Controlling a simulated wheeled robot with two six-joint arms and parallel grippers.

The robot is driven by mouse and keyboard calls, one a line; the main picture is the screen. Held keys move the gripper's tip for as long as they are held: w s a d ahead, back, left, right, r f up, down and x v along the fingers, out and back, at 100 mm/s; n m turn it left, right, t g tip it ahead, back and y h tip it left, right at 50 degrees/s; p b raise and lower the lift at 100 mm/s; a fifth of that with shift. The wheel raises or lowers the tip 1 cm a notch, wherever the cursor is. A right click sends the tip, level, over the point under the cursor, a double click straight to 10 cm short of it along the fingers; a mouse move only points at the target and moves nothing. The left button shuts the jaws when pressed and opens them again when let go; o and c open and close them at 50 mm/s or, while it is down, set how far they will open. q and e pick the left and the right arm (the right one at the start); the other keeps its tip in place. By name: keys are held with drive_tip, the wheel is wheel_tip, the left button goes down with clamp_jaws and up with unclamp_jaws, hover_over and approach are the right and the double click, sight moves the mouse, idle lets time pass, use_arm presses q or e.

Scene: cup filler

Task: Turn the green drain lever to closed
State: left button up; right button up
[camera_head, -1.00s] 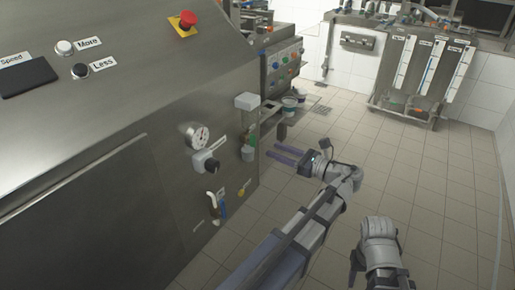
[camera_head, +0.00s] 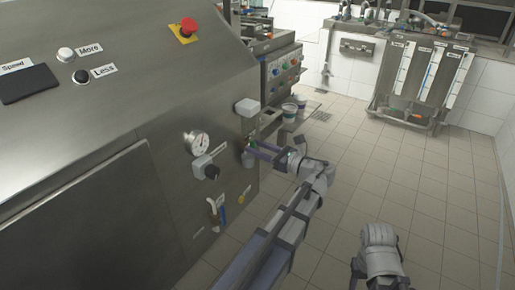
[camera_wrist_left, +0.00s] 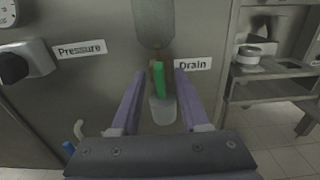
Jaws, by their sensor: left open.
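The green drain lever (camera_wrist_left: 159,79) stands upright on the steel machine panel in the left wrist view, beside the "Drain" label (camera_wrist_left: 193,64). A grey cylinder hangs above it and a pale cup-like part (camera_wrist_left: 163,110) sits below it. My left gripper (camera_wrist_left: 158,74) is open, with one purple finger on each side of the lever; I cannot tell whether either finger touches it. In the head view my left gripper (camera_head: 250,150) reaches the machine's side, and the lever is mostly hidden there. My right arm shows at the lower right; its fingers are out of frame.
A pressure knob (camera_head: 211,171) and a gauge (camera_head: 198,143) are left of the drain. A blue-handled valve (camera_head: 222,214) is lower down. White tubs (camera_head: 290,109) stand on a shelf behind. The tiled floor to the right is open.

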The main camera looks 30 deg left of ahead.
use_arm(q)
clamp_jaws()
idle(0.3)
idle(0.3)
